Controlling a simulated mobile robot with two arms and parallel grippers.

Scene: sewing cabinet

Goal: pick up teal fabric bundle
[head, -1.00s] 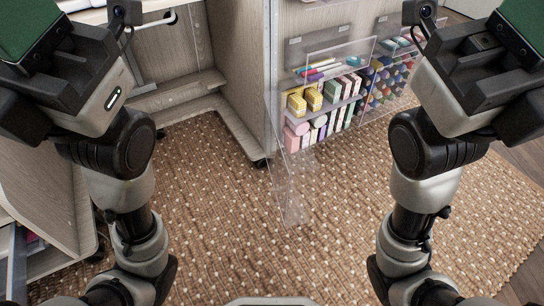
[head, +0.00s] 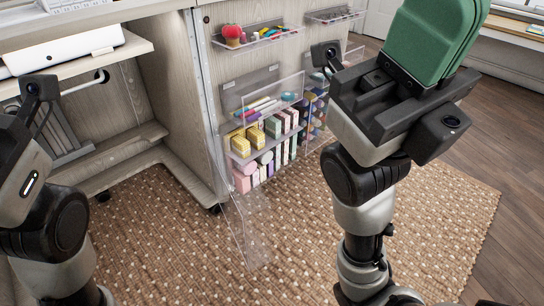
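A muted grey-green fabric bundle (head: 273,127) stands upright on the upper shelf of the clear rack on the cabinet. It is the nearest to teal I can make out, but I cannot tell whether it is the teal one. Yellow bundles (head: 240,145) stand to its left and pink ones to its right.
A clear panel (head: 246,228) hangs open below the rack, over the brown rug (head: 330,245). Small clear trays (head: 256,38) with a red item and tools sit above. A white machine (head: 65,48) rests on the desk shelf at left. The rug in front is clear.

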